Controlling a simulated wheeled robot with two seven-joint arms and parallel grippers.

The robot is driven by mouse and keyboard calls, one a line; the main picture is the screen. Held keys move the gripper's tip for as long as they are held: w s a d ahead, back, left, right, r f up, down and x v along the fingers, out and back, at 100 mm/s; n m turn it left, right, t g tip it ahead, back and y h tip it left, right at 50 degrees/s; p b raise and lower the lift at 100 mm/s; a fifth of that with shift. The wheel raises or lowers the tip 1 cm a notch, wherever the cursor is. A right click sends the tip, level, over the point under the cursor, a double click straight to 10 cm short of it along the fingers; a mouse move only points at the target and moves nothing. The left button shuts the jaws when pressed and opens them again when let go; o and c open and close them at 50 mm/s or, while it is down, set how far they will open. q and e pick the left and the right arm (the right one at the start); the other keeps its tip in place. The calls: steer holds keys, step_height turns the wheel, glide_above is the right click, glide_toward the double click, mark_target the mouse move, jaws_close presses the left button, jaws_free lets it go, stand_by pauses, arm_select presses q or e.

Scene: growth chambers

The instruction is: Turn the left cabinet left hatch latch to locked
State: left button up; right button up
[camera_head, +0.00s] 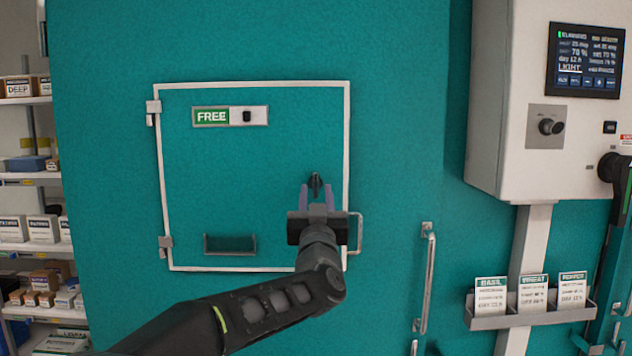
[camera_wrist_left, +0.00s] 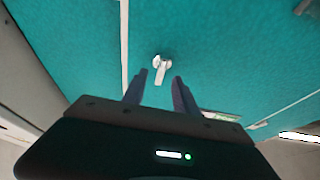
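The left hatch (camera_head: 270,190) is a teal panel in a white frame, closed, with a green FREE sign (camera_head: 211,117) near its top. Its latch (camera_head: 316,181) is a small knob with a short lever near the right edge, partly hidden by my gripper in the head view. In the left wrist view the latch (camera_wrist_left: 161,66) is pale, its lever pointing toward the gripper. My left gripper (camera_head: 318,192) is open and faces the latch. Its fingertips (camera_wrist_left: 160,78) lie on either side of the lever's end, with gaps visible. My right gripper is not in view.
A hatch handle (camera_head: 357,234) is just right of my gripper. A long vertical handle (camera_head: 426,280) is further right. A control box (camera_head: 540,120) and a card holder (camera_head: 530,317) stand at the right. Shelves with boxes (camera_head: 38,228) are at the far left.

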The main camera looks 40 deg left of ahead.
mark_target(316, 184)
arm_select(q)
steer(key=shift+p+x, duration=0.45)
steer(key=shift+x, duration=1.25)
steer(key=shift+c, duration=0.3)
jaws_close()
